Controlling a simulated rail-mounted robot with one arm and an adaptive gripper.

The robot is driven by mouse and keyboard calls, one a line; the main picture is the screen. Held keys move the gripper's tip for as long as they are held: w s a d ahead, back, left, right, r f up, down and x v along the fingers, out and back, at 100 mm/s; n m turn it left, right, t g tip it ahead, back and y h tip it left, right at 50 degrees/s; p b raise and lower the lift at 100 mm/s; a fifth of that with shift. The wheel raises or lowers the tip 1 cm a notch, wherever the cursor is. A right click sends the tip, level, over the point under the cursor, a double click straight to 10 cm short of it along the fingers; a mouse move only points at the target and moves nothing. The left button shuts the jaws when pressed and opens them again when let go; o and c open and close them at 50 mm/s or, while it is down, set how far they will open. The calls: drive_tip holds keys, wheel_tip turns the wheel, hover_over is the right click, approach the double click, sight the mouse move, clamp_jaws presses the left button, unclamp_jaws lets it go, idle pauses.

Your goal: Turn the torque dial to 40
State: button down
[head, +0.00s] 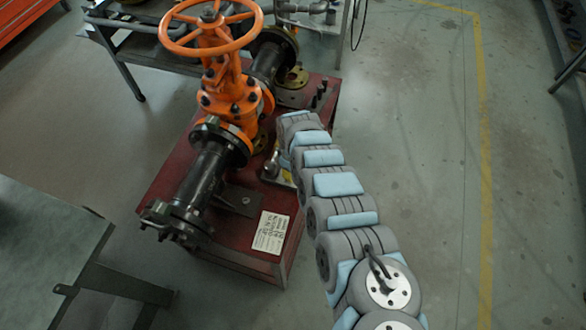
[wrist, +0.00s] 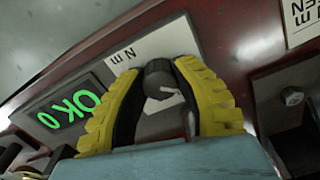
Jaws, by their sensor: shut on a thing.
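The torque dial (wrist: 160,80) is a dark round knob with a white pointer mark, on a panel in the wrist view. My gripper (wrist: 156,72) has its two yellow ribbed fingers on either side of the knob and is shut on it. The fingers cover the knob's sides, so its scale is mostly hidden. A white label (wrist: 150,45) with "Nm" lies just beyond the knob. A small display (wrist: 66,110) left of the fingers shows green characters that look like "OK" and "0". In the head view my arm hides the gripper and the dial.
The orange gate valve (head: 230,95) with its handwheel (head: 211,25) stands on a red base (head: 165,185), close left of my arm. A printed sign (head: 270,232) lies on the base. A grey table (head: 45,235) is at the lower left. Open floor lies to the right.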

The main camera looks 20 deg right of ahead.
drive_tip(key=m+p, duration=0.2)
drive_tip(key=shift+r+m, duration=0.15)
drive_tip(key=shift+m, duration=0.15)
drive_tip(key=shift+m+p, duration=0.65)
drive_tip(key=shift+m, duration=1.15)
drive_tip(key=shift+f, duration=0.2)
drive_tip(key=c, duration=0.7)
unclamp_jaws()
drive_tip(key=shift+c, duration=0.2)
drive_tip(key=shift+r, duration=0.1)
drive_tip(key=shift+w+r, duration=0.1)
drive_tip(key=shift+r, duration=2.4)
wheel_tip(320, 180, up, 7)
